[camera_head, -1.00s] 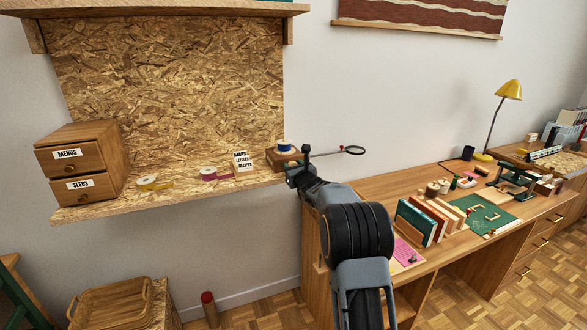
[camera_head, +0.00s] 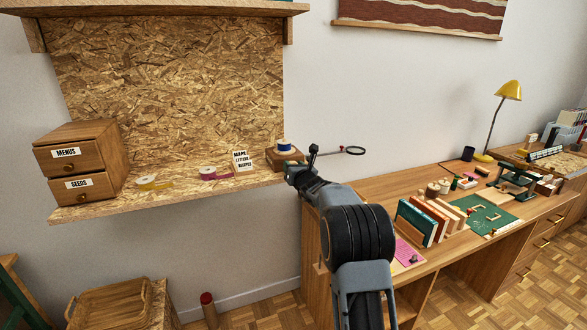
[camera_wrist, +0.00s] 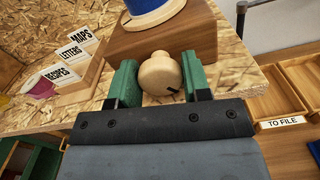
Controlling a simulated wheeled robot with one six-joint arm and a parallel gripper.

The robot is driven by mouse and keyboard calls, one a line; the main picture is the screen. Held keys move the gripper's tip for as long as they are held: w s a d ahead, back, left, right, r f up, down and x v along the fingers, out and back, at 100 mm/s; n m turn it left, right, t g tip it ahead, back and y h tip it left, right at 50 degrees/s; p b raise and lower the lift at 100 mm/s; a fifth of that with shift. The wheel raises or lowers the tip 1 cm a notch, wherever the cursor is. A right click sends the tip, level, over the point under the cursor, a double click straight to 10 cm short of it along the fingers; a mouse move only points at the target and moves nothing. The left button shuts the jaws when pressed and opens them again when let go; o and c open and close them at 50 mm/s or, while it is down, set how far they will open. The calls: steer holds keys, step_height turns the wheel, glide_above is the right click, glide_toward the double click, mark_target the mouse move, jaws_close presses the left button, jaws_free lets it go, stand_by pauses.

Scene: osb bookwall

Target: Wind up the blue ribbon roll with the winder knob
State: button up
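The blue ribbon roll (camera_head: 284,145) sits on top of a wooden winder block (camera_head: 275,160) at the right end of the OSB shelf. Its blue side and pale base show at the top of the wrist view (camera_wrist: 148,10). The round pale wooden winder knob (camera_wrist: 158,75) sticks out of the block's front and has a small dark mark at its lower right. My gripper (camera_wrist: 159,80) has its green fingers on either side of the knob, seemingly touching it. In the head view my gripper hides the knob.
A card holder (camera_head: 242,160), a pink ribbon roll (camera_head: 210,173) and a yellow one (camera_head: 150,183) stand left of the block. A wooden drawer box (camera_head: 82,160) is farther left.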

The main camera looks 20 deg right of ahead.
steer(key=o, duration=0.4)
steer(key=shift+o, duration=0.2)
steer(key=shift+s, duration=0.1)
steer(key=s+b, duration=0.2)
steer(key=s, duration=1.1)
steer(key=shift+s+b, duration=0.35)
